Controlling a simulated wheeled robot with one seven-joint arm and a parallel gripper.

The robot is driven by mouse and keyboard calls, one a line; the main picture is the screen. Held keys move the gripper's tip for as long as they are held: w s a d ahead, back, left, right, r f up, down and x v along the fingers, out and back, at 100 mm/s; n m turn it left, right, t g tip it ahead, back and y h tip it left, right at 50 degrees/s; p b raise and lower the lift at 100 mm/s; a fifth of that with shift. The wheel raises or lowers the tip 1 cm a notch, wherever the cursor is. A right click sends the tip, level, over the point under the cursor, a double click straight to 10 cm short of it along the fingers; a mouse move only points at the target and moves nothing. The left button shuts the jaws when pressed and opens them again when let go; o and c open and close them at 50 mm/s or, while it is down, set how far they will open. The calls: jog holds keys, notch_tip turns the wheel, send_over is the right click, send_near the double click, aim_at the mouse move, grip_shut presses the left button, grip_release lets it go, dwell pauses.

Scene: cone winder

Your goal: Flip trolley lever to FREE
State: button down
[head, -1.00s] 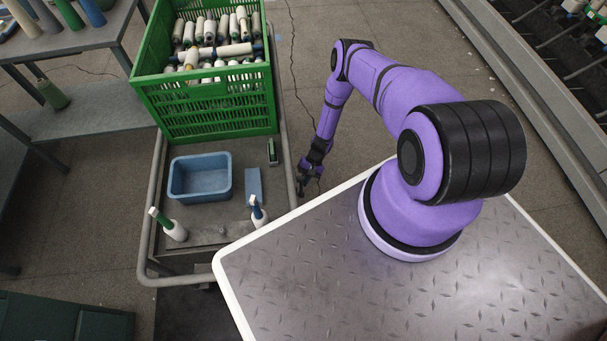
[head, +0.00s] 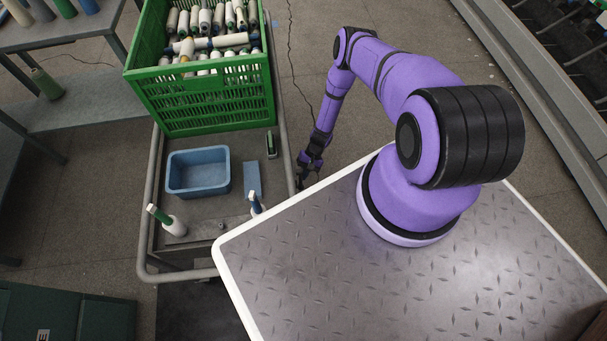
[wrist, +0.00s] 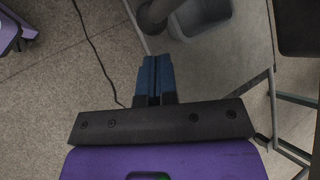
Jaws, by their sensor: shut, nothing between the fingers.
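The trolley (head: 202,235) has a grey deck and a tubular rail. In the head view, my gripper (head: 301,180) points down just outside the trolley's right rail, close to my base's white edge. In the wrist view, my gripper (wrist: 158,62) shows two blue fingers closed together, with nothing between them. A dark tubular piece (wrist: 153,14) lies just beyond the fingertips; I cannot tell whether they touch. I cannot clearly make out the trolley lever or a FREE mark in either view.
A green crate (head: 205,108) full of cones stands on the trolley's far end. A blue tub (head: 198,187), a blue block (head: 252,179), a small green-and-black item (head: 271,146) and two bottle-like cones are on the deck. Floor is open behind my arm.

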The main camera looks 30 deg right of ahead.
jog(key=v, duration=1)
jog(key=shift+w+d+r, duration=0.2)
jog(key=shift+r, duration=0.1)
